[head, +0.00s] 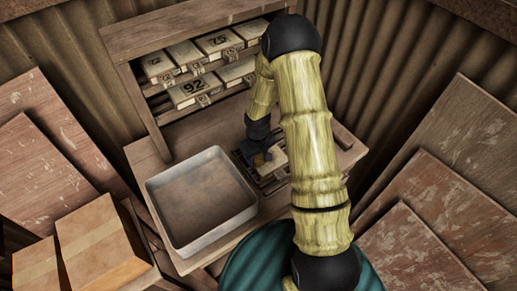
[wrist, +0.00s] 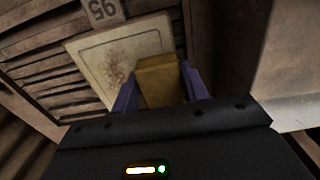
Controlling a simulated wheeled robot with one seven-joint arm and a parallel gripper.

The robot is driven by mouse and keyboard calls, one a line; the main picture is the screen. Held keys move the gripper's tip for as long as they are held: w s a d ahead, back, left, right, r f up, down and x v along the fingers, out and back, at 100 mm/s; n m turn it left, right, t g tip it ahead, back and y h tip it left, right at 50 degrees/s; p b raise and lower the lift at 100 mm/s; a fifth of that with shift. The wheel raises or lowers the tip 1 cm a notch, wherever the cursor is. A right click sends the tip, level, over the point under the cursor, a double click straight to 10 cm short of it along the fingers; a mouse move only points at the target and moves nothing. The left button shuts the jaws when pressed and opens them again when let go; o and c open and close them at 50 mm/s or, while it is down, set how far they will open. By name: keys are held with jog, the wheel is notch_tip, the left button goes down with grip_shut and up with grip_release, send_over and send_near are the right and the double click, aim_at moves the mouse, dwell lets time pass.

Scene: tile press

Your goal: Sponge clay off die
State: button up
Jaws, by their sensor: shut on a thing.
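My gripper (head: 257,153) is shut on a yellow-brown sponge (wrist: 160,78); its purple fingers are on either side of it in the wrist view (wrist: 158,90). The cream die (wrist: 108,62) lies on a slatted rack, with a patch of brown clay specks on its face. The sponge is over the near right part of the die; I cannot tell whether it touches. In the head view the die (head: 279,160) is partly hidden by my gripper and arm. A numbered tag (wrist: 103,10) sits at the die's far edge.
An empty grey metal tray (head: 205,200) stands left of the rack on the wooden bench (head: 150,158). A shelf (head: 137,60) behind holds several numbered dies. Cardboard boxes (head: 95,240) are at lower left, and boards (head: 462,130) lean at right.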

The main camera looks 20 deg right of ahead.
jog(key=r, duration=0.1)
jog(key=r+p, duration=0.1)
jog(key=shift+a+r+p, duration=0.2)
jog(key=shift+r+p, duration=0.1)
jog(key=shift+r, duration=0.05)
jog(key=shift+d+r+p, duration=0.1)
jog(key=shift+r+p, duration=0.5)
jog(key=shift+r, duration=0.05)
jog(key=shift+r+p, duration=1.55)
jog(key=shift+r, duration=0.55)
jog(key=d+f+m, duration=0.1)
jog(key=d+f, duration=0.1)
jog(key=d+f+m, duration=0.1)
jog(key=d, duration=0.2)
jog(key=d+f+m, duration=0.1)
jog(key=d+f, duration=0.1)
jog(key=shift+d+f+m, duration=0.3)
jog(key=shift+s, duration=0.15)
